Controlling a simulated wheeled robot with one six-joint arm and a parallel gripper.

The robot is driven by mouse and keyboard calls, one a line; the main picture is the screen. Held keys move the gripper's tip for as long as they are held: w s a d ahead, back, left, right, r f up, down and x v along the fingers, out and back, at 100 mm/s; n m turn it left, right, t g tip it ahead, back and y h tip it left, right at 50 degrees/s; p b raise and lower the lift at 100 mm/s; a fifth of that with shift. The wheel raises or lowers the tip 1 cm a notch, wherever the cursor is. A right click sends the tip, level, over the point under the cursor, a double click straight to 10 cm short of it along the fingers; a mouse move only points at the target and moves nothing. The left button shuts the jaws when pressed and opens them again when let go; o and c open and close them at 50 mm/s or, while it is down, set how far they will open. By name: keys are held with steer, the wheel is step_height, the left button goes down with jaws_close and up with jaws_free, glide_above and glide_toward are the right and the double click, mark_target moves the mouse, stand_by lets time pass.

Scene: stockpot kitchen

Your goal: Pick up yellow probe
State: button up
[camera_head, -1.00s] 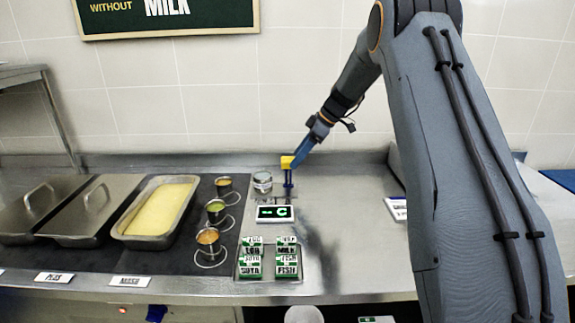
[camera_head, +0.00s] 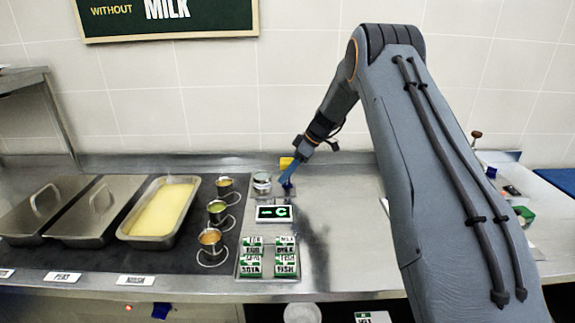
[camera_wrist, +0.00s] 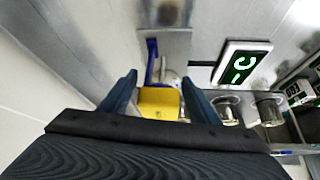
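The yellow probe (camera_head: 286,162) shows as a small yellow block at the back of the counter, partly hidden by my gripper (camera_head: 288,181). In the wrist view the yellow probe (camera_wrist: 158,104) lies between the two blue fingers of my gripper (camera_wrist: 160,80). The fingers stand apart, one on each side of it, and I see no clear grip on it. A blue upright piece (camera_wrist: 152,58) shows just beyond the probe. The lower part of the probe is hidden.
A glass jar (camera_head: 262,183) stands just left of my gripper. A sign with a green C (camera_head: 274,213) lies in front, then a tray of labelled blocks (camera_head: 267,275). Several small pots, such as the orange one (camera_head: 211,240), stand left. Counter to the right is mostly bare.

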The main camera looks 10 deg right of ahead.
steer(key=c, duration=0.9)
steer(key=shift+r, duration=0.1)
steer(key=shift+c, duration=0.2)
